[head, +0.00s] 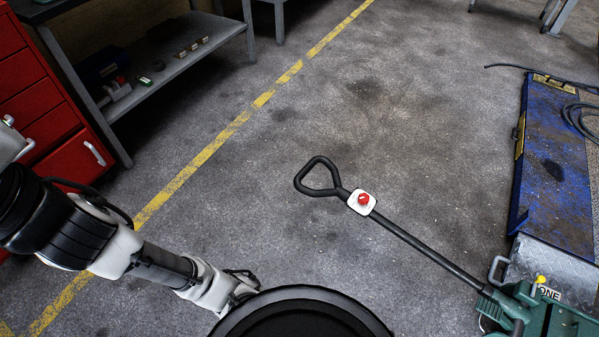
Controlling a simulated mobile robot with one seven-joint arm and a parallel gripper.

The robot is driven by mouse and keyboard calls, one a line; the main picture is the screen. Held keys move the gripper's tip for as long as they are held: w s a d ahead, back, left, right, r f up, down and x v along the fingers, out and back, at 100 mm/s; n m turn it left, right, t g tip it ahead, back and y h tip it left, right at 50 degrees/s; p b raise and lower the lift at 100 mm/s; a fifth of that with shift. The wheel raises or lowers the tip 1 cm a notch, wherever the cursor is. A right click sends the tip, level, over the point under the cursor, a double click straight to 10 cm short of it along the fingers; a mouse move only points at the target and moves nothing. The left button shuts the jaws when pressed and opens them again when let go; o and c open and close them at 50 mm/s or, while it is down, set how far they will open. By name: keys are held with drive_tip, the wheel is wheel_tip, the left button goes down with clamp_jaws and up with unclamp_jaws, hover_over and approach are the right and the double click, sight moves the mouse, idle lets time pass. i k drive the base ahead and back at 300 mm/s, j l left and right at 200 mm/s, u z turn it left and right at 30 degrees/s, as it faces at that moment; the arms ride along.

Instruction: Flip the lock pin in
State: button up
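The green trolley jack (562,318) stands at the bottom right, cut off by the picture edge. Its long black handle (425,249) slopes up and left to a black loop grip (316,178). A white plate (353,204) with a red knob (364,199) sits on the handle just below the grip. A small yellow knob (541,280) stands on the jack body. I cannot tell which part is the lock pin. My arm reaches in from the left; my gripper (242,279) is at its end, left of the handle and apart from it. Its fingers are mostly hidden.
A blue ramp or lift plate (554,170) with a dark cable lies at the right, behind the jack. A red drawer cabinet (40,105) and a grey shelf bench (175,68) stand at the left. The concrete floor around the handle is clear, with a yellow line (205,153) crossing it.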

sight(538, 278)
drive_tip(key=z, duration=1.95)
drive_tip(key=i+l, duration=0.2)
drive_tip(key=i, duration=0.15)
drive_tip(key=i+l+z, duration=0.1)
drive_tip(key=i, duration=0.25)
drive_tip(key=i+l+z, duration=0.1)
drive_tip(key=i, duration=0.25)
drive_tip(key=l, duration=0.1)
